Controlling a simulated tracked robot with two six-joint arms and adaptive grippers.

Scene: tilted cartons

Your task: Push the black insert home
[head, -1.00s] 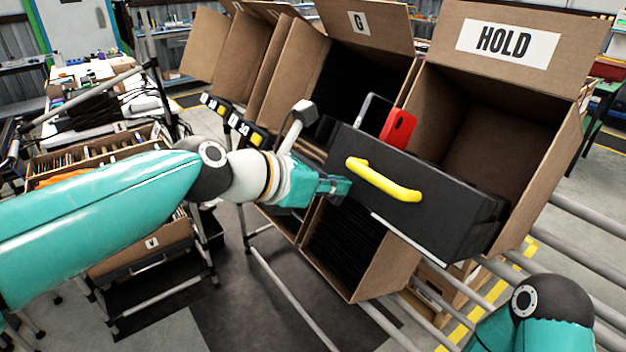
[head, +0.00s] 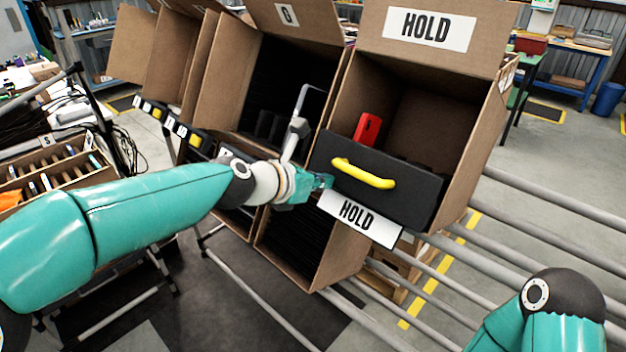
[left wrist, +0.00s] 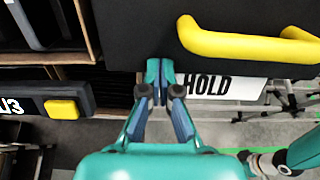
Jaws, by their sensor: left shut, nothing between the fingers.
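The black insert (head: 420,190) has a yellow handle (head: 363,174) on its front. It sits in the mouth of the tilted HOLD carton (head: 467,135), and its front face still shows at the opening. A red item (head: 367,128) stands up behind the front face. My left gripper (head: 326,181) is shut and empty, with its fingertips at the left end of the insert's front, left of the handle. In the left wrist view the shut fingertips (left wrist: 160,72) are at the insert's dark face (left wrist: 130,35); contact is hard to tell. My right gripper is out of view.
A white HOLD label (head: 358,218) hangs below the insert. The open G carton (head: 221,85) stands just left, and a lower carton (head: 340,255) with dark contents is below. Grey rails (head: 560,200) run to the right.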

